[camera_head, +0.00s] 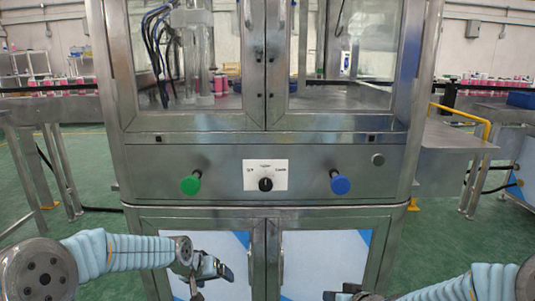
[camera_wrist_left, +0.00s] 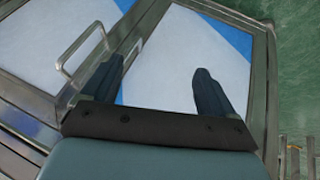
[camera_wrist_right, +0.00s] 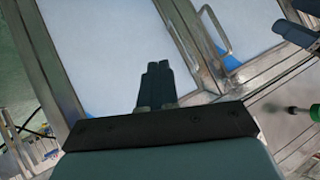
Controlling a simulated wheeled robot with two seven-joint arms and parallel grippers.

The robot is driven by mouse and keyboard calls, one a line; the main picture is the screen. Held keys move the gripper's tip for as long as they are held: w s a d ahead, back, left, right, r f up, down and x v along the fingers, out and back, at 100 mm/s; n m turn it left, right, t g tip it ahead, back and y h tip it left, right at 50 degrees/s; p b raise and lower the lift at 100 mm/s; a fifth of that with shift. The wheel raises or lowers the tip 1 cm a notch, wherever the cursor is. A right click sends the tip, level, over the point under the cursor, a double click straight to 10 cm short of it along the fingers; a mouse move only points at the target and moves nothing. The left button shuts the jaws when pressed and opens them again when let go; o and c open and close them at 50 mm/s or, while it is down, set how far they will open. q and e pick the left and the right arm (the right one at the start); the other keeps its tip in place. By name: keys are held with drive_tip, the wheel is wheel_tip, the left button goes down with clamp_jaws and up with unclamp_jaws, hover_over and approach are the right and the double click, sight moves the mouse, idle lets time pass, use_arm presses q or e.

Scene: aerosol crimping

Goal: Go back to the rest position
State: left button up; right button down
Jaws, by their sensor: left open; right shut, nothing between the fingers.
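My left gripper (camera_head: 212,276) is in front of the lower left cabinet door, below the green knob, and is empty. The left wrist view shows its two dark fingers spread apart (camera_wrist_left: 157,85), with the door and a metal handle behind them. My right gripper (camera_head: 345,294) is low at the bottom edge of the head view, in front of the lower right door. In the right wrist view its fingers are together (camera_wrist_right: 156,82) with nothing between them. Much of the right arm is cut off by the frame edge.
A steel machine cabinet (camera_head: 265,139) stands directly ahead. Its panel has a green knob (camera_head: 190,185), a blue knob (camera_head: 340,185) and a black selector dial (camera_head: 265,184). Door handles (camera_head: 281,270) stick out below. A side table (camera_head: 455,138) stands at right; green floor shows both sides.

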use_arm(q)
drive_tip(key=s+d+f+g, duration=0.3)
drive_tip(key=s+f, duration=1.1)
drive_tip(key=f, duration=0.5)
drive_tip(key=s+f+g, duration=0.1)
drive_tip(key=s+f, duration=0.2)
drive_tip(key=s, duration=0.5)
drive_tip(key=s+d+f+n, duration=0.1)
drive_tip(key=s+f, duration=0.3)
drive_tip(key=s, duration=0.4)
drive_tip(key=shift+s+g+h, duration=0.3)
drive_tip(key=shift+g+h, duration=0.1)
use_arm(e)
drive_tip(key=s+a+f+m+g, duration=0.1)
drive_tip(key=s+a+f+g, duration=0.2)
drive_tip(key=s+f, duration=0.9)
drive_tip(key=s+a+f+m+g, duration=0.1)
drive_tip(key=s+a+f+g, duration=0.2)
drive_tip(key=s+f, duration=0.9)
drive_tip(key=f+g, duration=0.1)
drive_tip(key=g, duration=0.2)
drive_tip(key=shift+a+f+h, duration=0.25)
drive_tip(key=shift+f+h, duration=0.1)
drive_tip(key=shift+h, duration=0.05)
drive_tip(key=shift+w, duration=0.1)
